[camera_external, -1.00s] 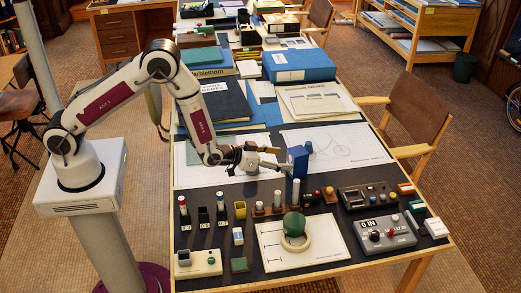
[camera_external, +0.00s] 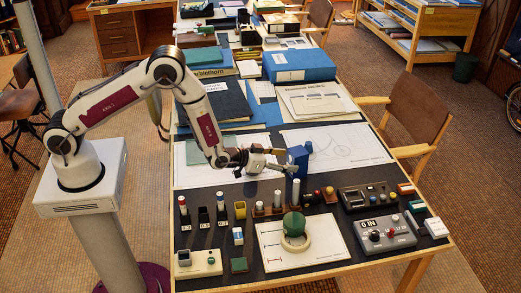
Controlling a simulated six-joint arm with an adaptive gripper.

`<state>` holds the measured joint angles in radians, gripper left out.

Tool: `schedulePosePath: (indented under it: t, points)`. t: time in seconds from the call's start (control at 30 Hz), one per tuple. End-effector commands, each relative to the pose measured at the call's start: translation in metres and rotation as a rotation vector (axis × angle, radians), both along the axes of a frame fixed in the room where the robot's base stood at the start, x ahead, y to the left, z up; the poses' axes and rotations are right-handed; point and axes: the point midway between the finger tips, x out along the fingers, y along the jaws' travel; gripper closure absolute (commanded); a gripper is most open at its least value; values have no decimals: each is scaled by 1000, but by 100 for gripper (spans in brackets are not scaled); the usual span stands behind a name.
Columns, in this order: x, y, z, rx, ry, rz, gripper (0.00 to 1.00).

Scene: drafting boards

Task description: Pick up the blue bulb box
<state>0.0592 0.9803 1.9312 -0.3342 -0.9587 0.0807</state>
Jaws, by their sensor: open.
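A small upright blue box (camera_external: 299,157), which looks like the blue bulb box, stands near the front edge of the drawing sheets, right of my gripper. My gripper (camera_external: 288,161) is open and reaches in from the left, roughly level with the box. Its fingertips are at the box's left side, and the lower finger covers part of it. I cannot tell whether they touch it or whether the box is between them.
Pegs in a wooden rack (camera_external: 269,210) stand just in front of the box. A grey control box (camera_external: 386,234) is at right front. Drawing sheets (camera_external: 345,145) lie flat behind.

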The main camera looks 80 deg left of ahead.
Motion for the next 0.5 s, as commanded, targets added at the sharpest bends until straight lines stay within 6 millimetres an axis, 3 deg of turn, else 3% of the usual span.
schedulePosePath:
  t: [0.5]
  points:
    - [5,1,-1,0,-1,0,39]
